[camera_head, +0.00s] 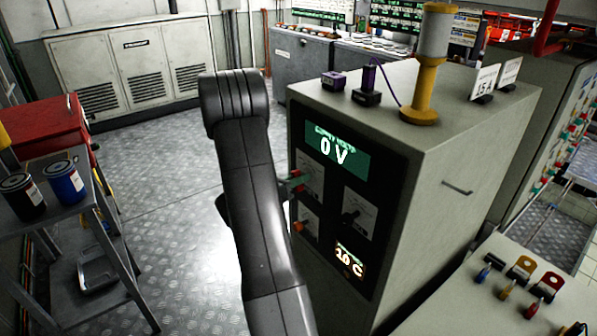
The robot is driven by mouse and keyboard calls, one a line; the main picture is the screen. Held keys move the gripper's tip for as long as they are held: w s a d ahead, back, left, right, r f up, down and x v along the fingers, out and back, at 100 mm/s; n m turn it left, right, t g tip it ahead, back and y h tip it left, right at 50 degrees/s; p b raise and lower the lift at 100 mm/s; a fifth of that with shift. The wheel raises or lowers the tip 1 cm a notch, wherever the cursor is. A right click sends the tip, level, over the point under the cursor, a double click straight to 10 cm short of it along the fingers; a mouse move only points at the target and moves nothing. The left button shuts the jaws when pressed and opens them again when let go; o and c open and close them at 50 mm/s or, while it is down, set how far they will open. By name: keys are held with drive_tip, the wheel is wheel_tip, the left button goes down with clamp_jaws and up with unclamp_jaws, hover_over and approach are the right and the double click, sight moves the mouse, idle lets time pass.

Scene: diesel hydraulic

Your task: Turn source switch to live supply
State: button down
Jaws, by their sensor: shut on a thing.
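The grey control cabinet (440,190) has a dark front panel with a green display (335,150) reading 0 V. Below the display are several small switch plates, with labels too small to read, so I cannot tell which is the source switch. My gripper (295,183) is mostly hidden behind my black arm. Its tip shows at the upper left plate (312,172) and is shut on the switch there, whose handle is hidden.
A yellow-based post (428,70) and small purple devices (366,92) stand on the cabinet top. A rack with two cans (64,180) stands at left. A bench with coloured parts (520,290) is at lower right. Floor behind my arm is clear.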

drive_tip(key=n+p, duration=0.3)
drive_tip(key=n, duration=0.1)
drive_tip(key=shift+n, duration=0.4)
drive_tip(key=shift+p, duration=0.35)
drive_tip(key=c, duration=1.4)
unclamp_jaws()
drive_tip(key=shift+a, duration=0.1)
drive_tip(key=shift+o, duration=0.2)
drive_tip(key=b+v, duration=0.1)
drive_tip(key=v, duration=1.2)
drive_tip(key=shift+s+a, duration=0.2)
drive_tip(key=shift+a, duration=0.1)
drive_tip(key=p+x, duration=0.1)
drive_tip(key=x, duration=1.3)
